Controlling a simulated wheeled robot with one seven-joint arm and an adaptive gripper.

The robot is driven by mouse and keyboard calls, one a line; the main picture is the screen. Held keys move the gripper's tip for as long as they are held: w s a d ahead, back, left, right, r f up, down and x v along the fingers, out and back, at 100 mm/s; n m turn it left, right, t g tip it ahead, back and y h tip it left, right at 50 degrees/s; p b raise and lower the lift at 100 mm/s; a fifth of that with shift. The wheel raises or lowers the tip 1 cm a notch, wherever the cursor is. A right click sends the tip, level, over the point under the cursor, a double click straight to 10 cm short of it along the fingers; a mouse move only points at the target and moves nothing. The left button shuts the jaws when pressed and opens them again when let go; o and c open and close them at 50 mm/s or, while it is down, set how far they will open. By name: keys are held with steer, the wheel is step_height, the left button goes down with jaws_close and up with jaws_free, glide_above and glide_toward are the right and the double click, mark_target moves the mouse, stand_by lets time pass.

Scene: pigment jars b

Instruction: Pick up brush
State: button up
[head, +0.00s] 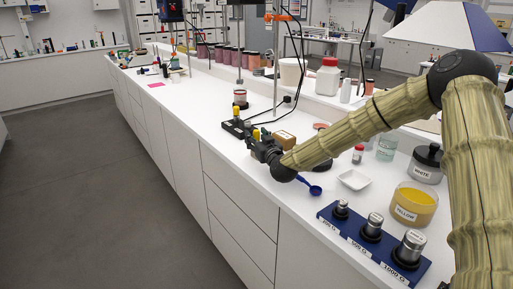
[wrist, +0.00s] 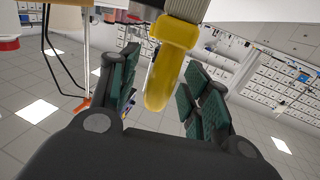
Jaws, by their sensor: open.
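In the wrist view my gripper (wrist: 165,85) is open, with green-padded fingers apart. A yellow rounded handle with a collar (wrist: 162,88) shows between the fingers, and a grey ribbed part joins its top end. It may be the brush, but I cannot tell for sure. Neither finger visibly grips it. No bristles are visible.
A brown block (head: 284,138), a blue spoon (head: 309,186) and a white dish (head: 354,180) lie near my gripper. A blue weight holder (head: 390,262), a yellow jar (head: 413,204) and a white-labelled jar (head: 424,164) stand at the right. Lab stand rods rise behind.

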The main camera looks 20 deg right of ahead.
steer(key=shift+c, duration=0.4)
jaws_close()
